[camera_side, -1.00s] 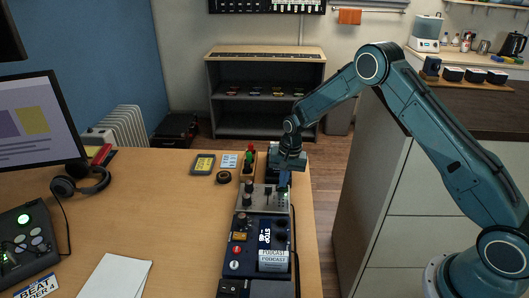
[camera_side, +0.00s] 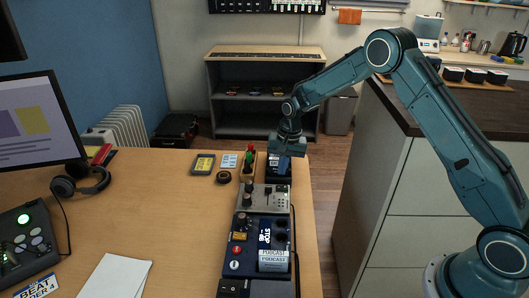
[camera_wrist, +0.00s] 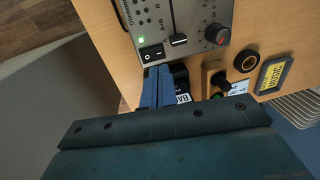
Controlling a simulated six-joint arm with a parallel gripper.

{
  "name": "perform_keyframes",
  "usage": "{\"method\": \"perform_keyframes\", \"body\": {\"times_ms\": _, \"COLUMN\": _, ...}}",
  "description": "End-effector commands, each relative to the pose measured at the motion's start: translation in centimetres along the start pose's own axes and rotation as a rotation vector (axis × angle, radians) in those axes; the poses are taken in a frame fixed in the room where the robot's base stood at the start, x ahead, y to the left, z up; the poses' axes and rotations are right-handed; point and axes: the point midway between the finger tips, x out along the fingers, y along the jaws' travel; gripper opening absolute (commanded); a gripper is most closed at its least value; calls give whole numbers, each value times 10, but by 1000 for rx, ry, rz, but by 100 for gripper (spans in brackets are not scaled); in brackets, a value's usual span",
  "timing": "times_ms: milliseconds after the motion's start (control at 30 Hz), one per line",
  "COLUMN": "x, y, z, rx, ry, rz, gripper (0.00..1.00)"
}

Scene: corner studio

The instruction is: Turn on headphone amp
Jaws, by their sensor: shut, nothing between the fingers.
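The headphone amp looks to be the grey box (camera_side: 256,199) near the table's right edge, with knobs and a slider on top. In the wrist view the grey panel (camera_wrist: 190,18) shows a slider, a red-marked knob (camera_wrist: 216,34) and a black rocker switch (camera_wrist: 152,53) near its edge. A small green light (camera_wrist: 141,40) glows beside the switch. My gripper (camera_side: 284,166) is shut and empty, just beyond the grey box's far end in the side view. In the wrist view its blue fingertips (camera_wrist: 157,76) lie close to the switch; I cannot tell whether they touch.
A dark box with a white label (camera_wrist: 183,98) sits under and beside my fingers. A larger dark console (camera_side: 240,252) stands in front.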

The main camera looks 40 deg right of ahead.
Motion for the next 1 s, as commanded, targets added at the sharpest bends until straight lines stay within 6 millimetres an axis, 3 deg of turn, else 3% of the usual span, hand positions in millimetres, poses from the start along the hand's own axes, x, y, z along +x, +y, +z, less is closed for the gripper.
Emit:
{"method": "perform_keyframes", "body": {"times_ms": 200, "x": -39, "y": -10, "z": 0, "rx": 0, "ry": 4, "rz": -3, "gripper": 0}}
{"method": "perform_keyframes", "body": {"times_ms": 500, "x": -76, "y": -19, "z": 0, "rx": 0, "ry": 1, "rz": -1, "gripper": 0}}
{"method": "perform_keyframes", "body": {"times_ms": 1000, "x": -86, "y": -21, "z": 0, "rx": 0, "ry": 0, "rz": 0, "gripper": 0}}
